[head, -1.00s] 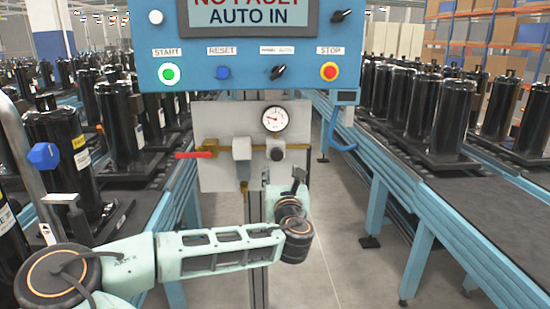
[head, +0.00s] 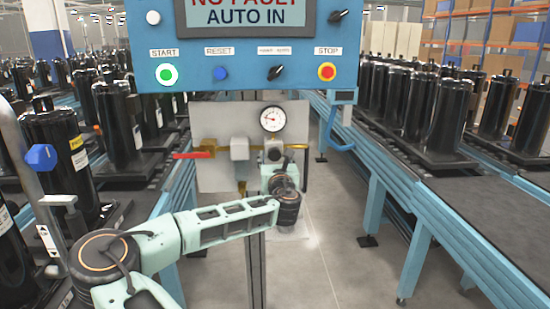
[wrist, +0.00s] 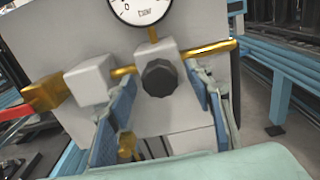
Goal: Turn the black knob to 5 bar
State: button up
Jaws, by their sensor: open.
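The black knob (wrist: 159,77) sits on the front of a grey regulator block in the wrist view. In the head view the knob (head: 273,154) shows just above my wrist, partly hidden. The round white pressure gauge (head: 273,119) is above it, its needle pointing left; the reading is too small to tell. The gauge (wrist: 140,8) is cut off at the top of the wrist view. My gripper (wrist: 160,86) is open, with one blue-padded finger to each side of the knob in the picture. I cannot tell whether either touches it. In the head view my wrist hides the fingers.
A red valve handle (head: 194,155) and brass pipe are left of the regulator on the grey plate (head: 212,181). Above hangs a blue control panel (head: 300,72) with buttons. Conveyors (head: 460,185) with black cylinders flank both sides.

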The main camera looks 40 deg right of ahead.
jog(key=shift+c, duration=0.6)
jog(key=c, duration=1)
jog(key=shift+c, duration=0.2)
jog(key=shift+m, duration=0.3)
jog(key=m, duration=0.4)
jog(key=shift+b, duration=0.3)
jog(key=m+b, duration=0.1)
jog(key=m, duration=0.4)
jog(key=shift+m, duration=0.4)
jog(key=m+b, duration=0.2)
jog(key=m, duration=0.2)
jog(key=shift+m, duration=0.3)
jog(key=shift+r+m+b, duration=0.1)
jog(key=shift+m+b, duration=1.65)
jog(key=shift+m, duration=1.05)
